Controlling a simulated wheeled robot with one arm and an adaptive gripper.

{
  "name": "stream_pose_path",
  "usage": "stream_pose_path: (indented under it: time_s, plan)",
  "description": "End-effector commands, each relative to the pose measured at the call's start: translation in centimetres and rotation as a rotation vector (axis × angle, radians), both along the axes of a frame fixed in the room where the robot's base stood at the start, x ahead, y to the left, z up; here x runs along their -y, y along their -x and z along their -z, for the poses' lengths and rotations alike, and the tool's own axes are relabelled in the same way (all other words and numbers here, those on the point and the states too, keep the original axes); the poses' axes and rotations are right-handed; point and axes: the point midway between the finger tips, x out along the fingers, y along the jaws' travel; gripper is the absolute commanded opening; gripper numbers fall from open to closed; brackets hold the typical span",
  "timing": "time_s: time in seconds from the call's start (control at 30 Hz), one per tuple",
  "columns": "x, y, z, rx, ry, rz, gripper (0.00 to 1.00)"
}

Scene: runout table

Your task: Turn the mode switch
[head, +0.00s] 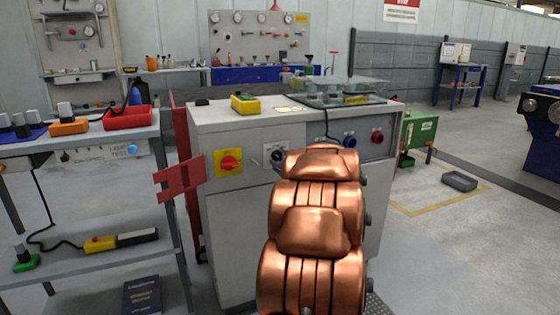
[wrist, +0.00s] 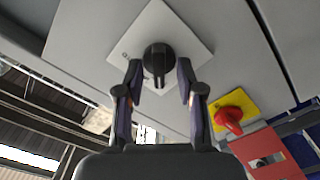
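The mode switch is a black rotary knob (wrist: 158,60) on a white square plate (wrist: 187,31), filling the upper middle of the wrist view. My gripper (wrist: 160,78) is open, with one finger on each side of the knob's lower part. A gap shows between each fingertip and the knob, so no contact is visible. In the head view the plate (head: 270,147) is on the front of a grey cabinet, and my copper arm hides most of the gripper and part of the switch.
A red knob on a yellow plate (head: 228,163) sits left of the switch. A blue knob (head: 350,140) and a red button (head: 377,136) are to the right on the grey cabinet (head: 235,215). A red bracket (head: 180,180) sticks out at the cabinet's left edge, beside a shelf (head: 85,205).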

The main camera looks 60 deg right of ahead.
Motion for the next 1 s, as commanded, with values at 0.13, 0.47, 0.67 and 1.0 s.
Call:
stream_pose_path:
  time_s: [0.13,0.47,0.67,1.0]
  plan:
    - [0.0,0.0,0.0,0.001,0.0,0.001,0.38]
    - [-1.0,1.7,-0.1,0.002,0.001,0.002,0.38]
    - [-2.7,4.4,-0.1,-0.001,-0.001,0.004,0.38]
    - [-5.6,8.7,0.0,-0.002,0.0,0.004,0.38]
